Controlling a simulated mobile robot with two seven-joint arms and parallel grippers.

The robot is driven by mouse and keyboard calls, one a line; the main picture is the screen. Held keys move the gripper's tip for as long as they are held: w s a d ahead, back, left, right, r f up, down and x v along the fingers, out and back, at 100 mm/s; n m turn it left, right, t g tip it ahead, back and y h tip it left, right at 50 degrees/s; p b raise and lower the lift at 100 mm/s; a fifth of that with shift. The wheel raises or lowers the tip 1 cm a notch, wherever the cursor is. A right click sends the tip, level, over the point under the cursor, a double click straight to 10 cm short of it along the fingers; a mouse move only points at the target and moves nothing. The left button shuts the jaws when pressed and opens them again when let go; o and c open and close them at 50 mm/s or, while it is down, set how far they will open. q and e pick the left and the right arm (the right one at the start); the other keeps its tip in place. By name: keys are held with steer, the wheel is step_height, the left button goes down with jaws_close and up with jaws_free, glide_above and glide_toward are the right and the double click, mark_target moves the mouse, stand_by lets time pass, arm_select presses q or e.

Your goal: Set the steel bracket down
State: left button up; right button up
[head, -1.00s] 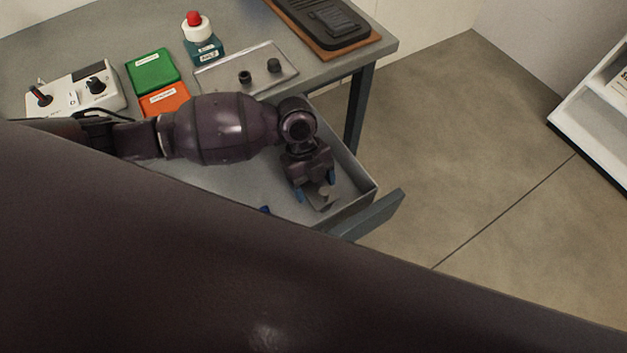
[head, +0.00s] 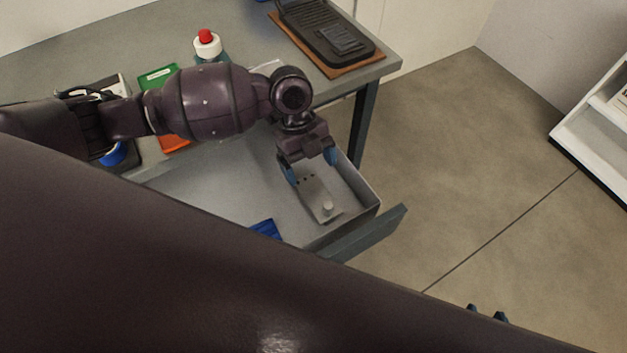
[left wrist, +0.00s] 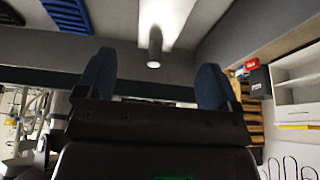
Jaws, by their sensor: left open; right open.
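The steel bracket (head: 314,190) is a pale grey plate with small dark holes and a short round peg (head: 327,208). It lies in the open drawer (head: 215,185), near the drawer's right end. In the left wrist view the bracket (left wrist: 169,14) is a bright strip beyond the fingertips, with the peg standing out from it. My left gripper (head: 310,166) is open at the bracket's far end, blue fingers apart and nothing held; its fingers also show in the left wrist view (left wrist: 155,78). Only the blue fingertips of my right gripper (head: 487,313) show, apart, at the bottom edge.
A blue object (head: 265,229) lies in the drawer, partly hidden by my dark body. The floor to the right is clear.

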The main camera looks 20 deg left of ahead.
arm_select(q)
steer(key=shift+v, duration=1.5)
